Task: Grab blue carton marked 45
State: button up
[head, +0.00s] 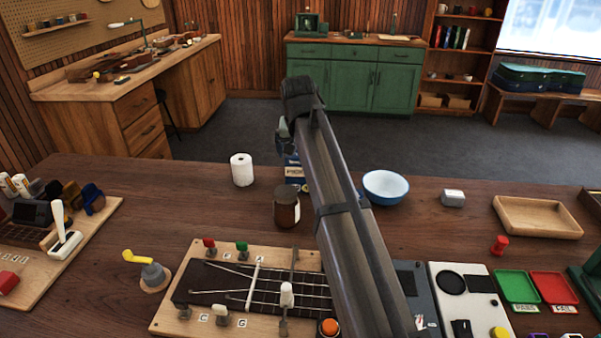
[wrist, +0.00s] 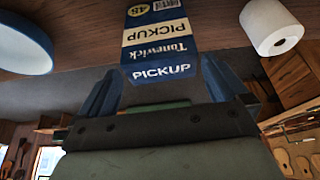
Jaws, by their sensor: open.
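The blue carton (wrist: 160,38) has a cream band reading "PICKUP" and a small yellow label with 45, upside down in the wrist view. In the head view the carton (head: 293,172) stands on the dark wooden bench, partly hidden by my arm and a brown jar. My gripper (wrist: 160,78) is open, with one blue finger on each side of the carton's near end in the wrist view; I see no clear contact. In the head view my gripper (head: 287,137) is at the carton's upper end, mostly hidden by my arm.
The brown jar (head: 287,208) stands just in front of the carton. A white paper roll (head: 242,170) is to its left and a blue-rimmed bowl (head: 385,187) to its right. A fretboard jig (head: 250,290) lies in front. Bare bench shows left of the roll.

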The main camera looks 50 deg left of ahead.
aim_at(301, 172)
jog(key=x, duration=0.4)
jog(key=shift+f, duration=0.15)
jog(key=shift+c, duration=0.2)
jog(key=c, duration=0.7)
